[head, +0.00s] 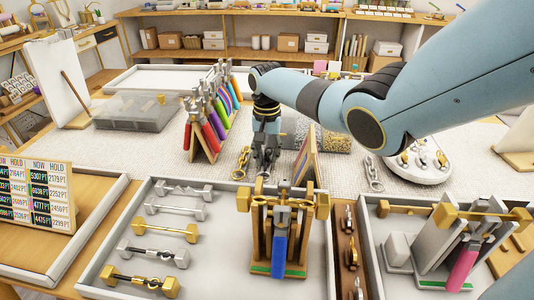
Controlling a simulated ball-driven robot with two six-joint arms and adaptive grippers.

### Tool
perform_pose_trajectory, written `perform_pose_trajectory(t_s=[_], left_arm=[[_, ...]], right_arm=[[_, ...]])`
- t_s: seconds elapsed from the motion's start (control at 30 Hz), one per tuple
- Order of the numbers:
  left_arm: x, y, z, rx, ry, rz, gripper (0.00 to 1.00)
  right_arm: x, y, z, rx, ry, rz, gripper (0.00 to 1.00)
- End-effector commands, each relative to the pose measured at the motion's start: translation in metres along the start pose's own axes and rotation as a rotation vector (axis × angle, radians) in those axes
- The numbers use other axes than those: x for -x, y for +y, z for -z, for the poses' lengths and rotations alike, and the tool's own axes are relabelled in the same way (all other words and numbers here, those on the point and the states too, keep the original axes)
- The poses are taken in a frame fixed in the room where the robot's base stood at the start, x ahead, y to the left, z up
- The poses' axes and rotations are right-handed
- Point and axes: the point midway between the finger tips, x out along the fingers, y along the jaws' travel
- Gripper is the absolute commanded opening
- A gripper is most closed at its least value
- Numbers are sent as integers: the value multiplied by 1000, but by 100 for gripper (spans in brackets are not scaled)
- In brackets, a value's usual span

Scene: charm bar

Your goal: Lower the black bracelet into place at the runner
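My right gripper (265,162) points down over the light textured runner (330,172), near the middle of the view. It lies between a gold chain (243,161) on its left and a leaning board (304,158) on its right. Its fingers are small and dark, and I cannot tell whether they are open or shut. I cannot make out the black bracelet for certain; any dark piece at the fingertips blends with the gripper. My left gripper is not in view.
A silver chain (374,174) and a round white tray (424,168) lie to the right. A tray of bars (219,275) is front left.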

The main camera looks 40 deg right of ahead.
Motion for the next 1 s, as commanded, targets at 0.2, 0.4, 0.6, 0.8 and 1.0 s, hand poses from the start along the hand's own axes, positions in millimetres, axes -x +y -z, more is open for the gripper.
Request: perform_pose_trajectory(t_s=[0.2,0.4,0.6,0.8,1.0], left_arm=[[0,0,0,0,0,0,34],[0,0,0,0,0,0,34],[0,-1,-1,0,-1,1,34],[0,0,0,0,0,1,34],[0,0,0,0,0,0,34]], right_arm=[[0,0,0,0,0,0,49],[0,0,0,0,0,0,50],[10,0,1,0,2,2,50],[50,0,2,1,5,2,50],[93,0,1,1,4,1,50]])
